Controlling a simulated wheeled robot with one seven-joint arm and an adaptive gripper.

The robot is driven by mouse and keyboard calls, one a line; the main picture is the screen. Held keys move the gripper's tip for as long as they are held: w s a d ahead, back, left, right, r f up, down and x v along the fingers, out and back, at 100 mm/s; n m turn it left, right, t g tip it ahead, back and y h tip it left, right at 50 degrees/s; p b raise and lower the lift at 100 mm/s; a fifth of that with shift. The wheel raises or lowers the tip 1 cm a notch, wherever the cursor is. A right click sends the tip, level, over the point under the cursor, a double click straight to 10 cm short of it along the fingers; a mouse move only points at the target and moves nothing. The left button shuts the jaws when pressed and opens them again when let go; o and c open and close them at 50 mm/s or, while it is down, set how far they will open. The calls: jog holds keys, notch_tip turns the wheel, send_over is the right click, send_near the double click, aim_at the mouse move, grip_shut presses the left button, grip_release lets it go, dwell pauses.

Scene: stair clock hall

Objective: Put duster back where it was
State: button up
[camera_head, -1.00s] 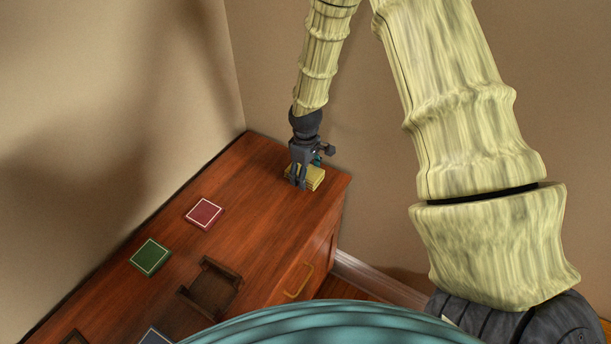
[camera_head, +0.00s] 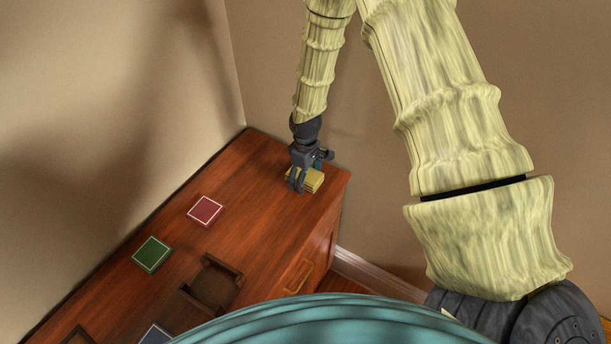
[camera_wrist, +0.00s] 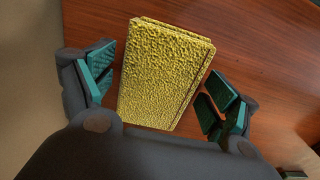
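The duster looks like a yellow, rough-textured folded cloth (camera_head: 316,181) lying flat near the far right corner of the wooden cabinet top. In the wrist view the duster (camera_wrist: 165,75) fills the middle, between the two fingers. My gripper (camera_head: 296,187) is over the duster's left part in the head view and hides some of it. In the wrist view my gripper (camera_wrist: 157,92) is open, with teal pads on either side of the duster. A gap shows between each pad and the cloth. I cannot tell the exact height of the fingertips above the wood.
A red square (camera_head: 205,211), a green square (camera_head: 152,255) and a blue square (camera_head: 157,335) lie along the cabinet top (camera_head: 255,222). A dark wooden holder (camera_head: 217,283) stands closer to me. Walls rise behind and at left. Bare wood lies left of the duster.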

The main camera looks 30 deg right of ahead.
jog(key=shift+r, duration=0.25)
notch_tip(320, 180, up, 12)
jog(key=b, duration=0.3)
dwell(0.6)
jog(key=shift+f, duration=0.1)
jog(key=shift+a, duration=0.1)
